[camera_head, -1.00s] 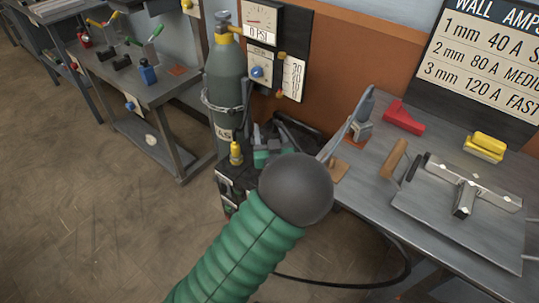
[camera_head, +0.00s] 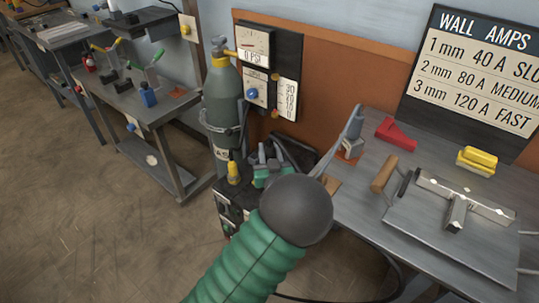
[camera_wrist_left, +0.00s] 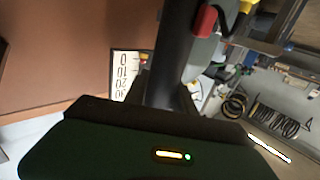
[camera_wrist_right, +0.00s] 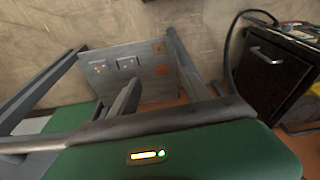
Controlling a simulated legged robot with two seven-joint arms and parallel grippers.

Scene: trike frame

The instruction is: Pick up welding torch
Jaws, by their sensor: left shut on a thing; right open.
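My left gripper (camera_head: 270,160), green and grey, is beside the gas bottle, beyond the dark ball and green ribbed sleeve of my arm. In the left wrist view it is shut on a dark upright cylinder (camera_wrist_left: 175,55). This looks like the welding torch; a red piece (camera_wrist_left: 204,20) shows beside it. The arm's ball partly blocks the head view there. My right gripper (camera_wrist_right: 150,62) is open and empty in the right wrist view, and I cannot make it out in the head view.
A grey gas bottle (camera_head: 224,95) stands by the gauge panel (camera_head: 258,90). A bench (camera_head: 370,215) on the right carries a red block (camera_head: 396,134), a yellow block (camera_head: 477,161) and a plate with a metal T-joint (camera_head: 457,208). Open floor (camera_head: 80,220) lies to the left.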

